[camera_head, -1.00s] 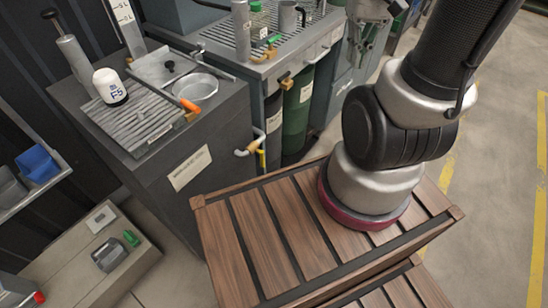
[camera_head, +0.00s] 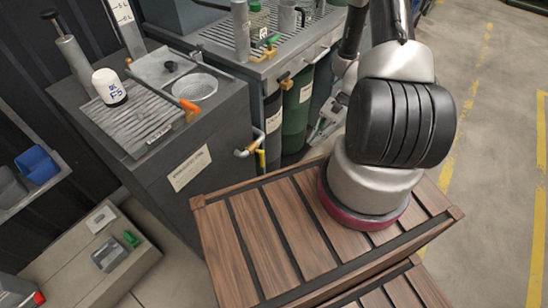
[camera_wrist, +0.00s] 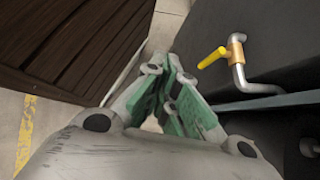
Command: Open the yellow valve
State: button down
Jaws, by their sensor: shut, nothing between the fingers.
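The yellow valve is a small lever on a brass body with a bent grey pipe, low on the side of the dark cabinet. In the head view the yellow lever (camera_head: 261,158) hangs down beside its brass body. In the wrist view the yellow lever (camera_wrist: 211,58) sticks out leftward from the brass body (camera_wrist: 236,48), up and right of my fingertips. My gripper (camera_wrist: 170,62) is shut and empty, apart from the lever. In the head view my gripper (camera_head: 322,130) shows partly behind my arm, right of the valve.
The dark cabinet (camera_head: 215,170) carries the valve. A second cabinet with green (camera_head: 297,112) and dark cylinders stands to the right of it. The wooden crate (camera_head: 255,235) is in front. A grey rail (camera_wrist: 270,102) runs near the pipe. Open floor (camera_head: 490,190) lies right.

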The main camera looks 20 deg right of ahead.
jog(key=w+f+m+t, duration=0.3)
jog(key=w+f+m, duration=0.1)
jog(key=w+f, duration=0.2)
jog(key=shift+w+a+f, duration=0.2)
jog(key=shift+w+a, duration=0.1)
jog(key=shift+w, duration=0.35)
jog(key=a+r+x, duration=0.2)
jog(key=x, duration=1)
jog(key=shift+w+a+f, duration=0.25)
jog(key=shift+f, duration=0.05)
